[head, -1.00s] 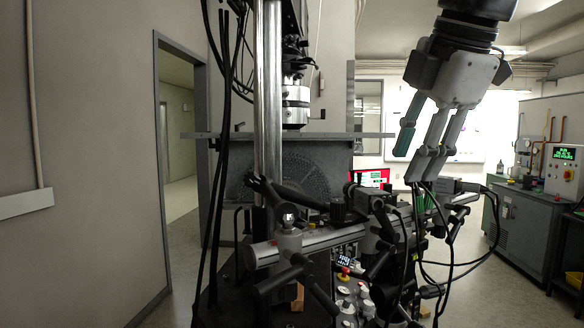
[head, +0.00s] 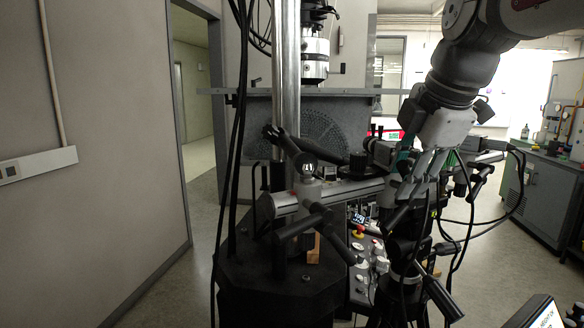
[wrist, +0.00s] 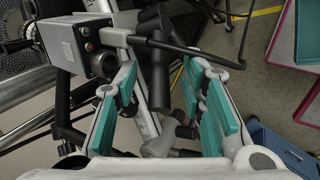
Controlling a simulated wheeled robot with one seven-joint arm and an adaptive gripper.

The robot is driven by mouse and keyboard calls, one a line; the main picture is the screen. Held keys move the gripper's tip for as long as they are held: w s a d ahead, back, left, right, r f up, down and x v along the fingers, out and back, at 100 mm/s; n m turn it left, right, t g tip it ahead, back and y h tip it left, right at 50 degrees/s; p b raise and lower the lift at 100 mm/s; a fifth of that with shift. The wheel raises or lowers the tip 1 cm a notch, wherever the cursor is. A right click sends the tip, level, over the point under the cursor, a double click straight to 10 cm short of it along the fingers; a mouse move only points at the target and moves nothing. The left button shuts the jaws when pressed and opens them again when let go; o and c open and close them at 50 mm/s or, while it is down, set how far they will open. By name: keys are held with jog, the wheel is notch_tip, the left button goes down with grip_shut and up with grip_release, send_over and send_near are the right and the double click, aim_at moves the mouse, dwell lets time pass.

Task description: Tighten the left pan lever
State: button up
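My gripper (head: 418,172) hangs from the upper right over the right end of the rig's horizontal bar (head: 350,191) in the head view. In the wrist view, its teal-padded fingers are spread apart, with my gripper (wrist: 161,78) open. A dark cylindrical handle (wrist: 158,65) shows between the fingers, with gaps visible on both sides; I see no grip on it. Several black levers are on the rig, including one left of centre (head: 303,226) and one at lower right (head: 442,298). I cannot tell which is the left pan lever. My fingers partly hide the parts behind them.
A grey camera-like box (wrist: 88,48) with a cable stands close to the left finger in the wrist view. Loose black cables (head: 470,222) hang right of the rig. A vertical steel column (head: 286,80) stands left.

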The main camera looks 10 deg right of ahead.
jog(key=shift+f, duration=0.1)
grip_shut()
jog(key=shift+a+f+t+h+b, duration=0.35)
jog(key=shift+f+h+b, duration=0.2)
jog(key=shift+h+b, duration=0.45)
jog(key=shift+s+a+f+n+t+h+b, duration=0.15)
jog(key=shift+n+t+h+b, duration=0.1)
jog(key=shift+n+h+b, duration=0.3)
